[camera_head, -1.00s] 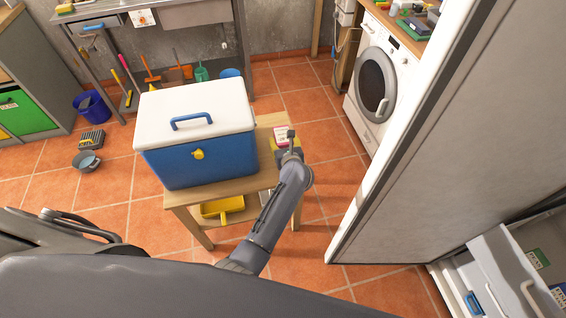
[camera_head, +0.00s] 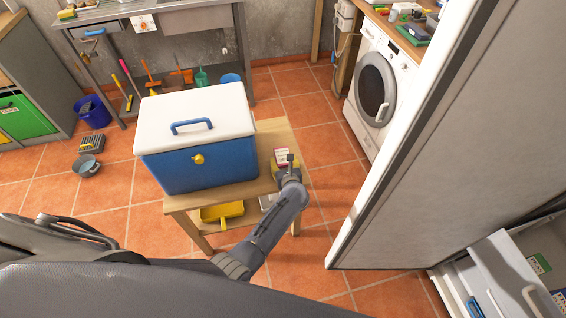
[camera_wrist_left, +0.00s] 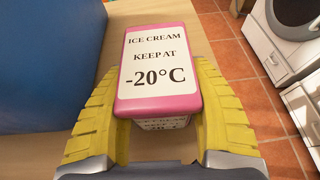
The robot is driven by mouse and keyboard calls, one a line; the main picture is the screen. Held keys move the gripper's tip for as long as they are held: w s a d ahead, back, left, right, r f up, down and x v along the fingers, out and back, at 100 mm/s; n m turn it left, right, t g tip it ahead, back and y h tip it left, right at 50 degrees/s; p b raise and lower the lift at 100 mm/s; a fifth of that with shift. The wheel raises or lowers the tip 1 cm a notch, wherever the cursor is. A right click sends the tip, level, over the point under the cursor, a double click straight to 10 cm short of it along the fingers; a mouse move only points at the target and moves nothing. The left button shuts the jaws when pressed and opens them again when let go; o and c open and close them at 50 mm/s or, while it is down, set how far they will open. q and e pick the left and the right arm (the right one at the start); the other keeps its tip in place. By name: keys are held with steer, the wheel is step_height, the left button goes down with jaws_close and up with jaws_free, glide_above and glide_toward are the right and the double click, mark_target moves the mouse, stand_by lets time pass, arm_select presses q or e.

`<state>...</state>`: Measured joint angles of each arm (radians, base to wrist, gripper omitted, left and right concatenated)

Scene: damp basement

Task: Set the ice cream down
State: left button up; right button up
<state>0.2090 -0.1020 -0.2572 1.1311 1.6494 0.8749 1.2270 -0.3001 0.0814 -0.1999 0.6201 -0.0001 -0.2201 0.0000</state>
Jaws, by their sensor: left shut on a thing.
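The ice cream (camera_head: 282,153) is a pink box with a white label, over the right part of a small wooden table (camera_head: 272,138). In the left wrist view the ice cream (camera_wrist_left: 158,68) reads "ICE CREAM KEEP AT -20°C". My left gripper (camera_head: 287,165) is shut on it, with its yellow ribbed fingers on both sides of the box in the left wrist view (camera_wrist_left: 160,130). I cannot tell whether the box's underside touches the tabletop. My right gripper is not in view.
A blue cooler (camera_head: 205,165) with a white lid fills the table's left part, close to the box. A tall open door (camera_head: 430,180) stands to the right, with open drawers (camera_head: 500,275) below. A washing machine (camera_head: 378,90) stands behind. Bare tabletop shows behind the box.

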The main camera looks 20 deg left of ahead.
arm_select(q)
steer(key=shift+f, duration=0.1)
stand_by(0.3)
steer(key=o, duration=1.4)
steer(key=shift+f, duration=0.1)
steer(key=shift+c, duration=0.2)
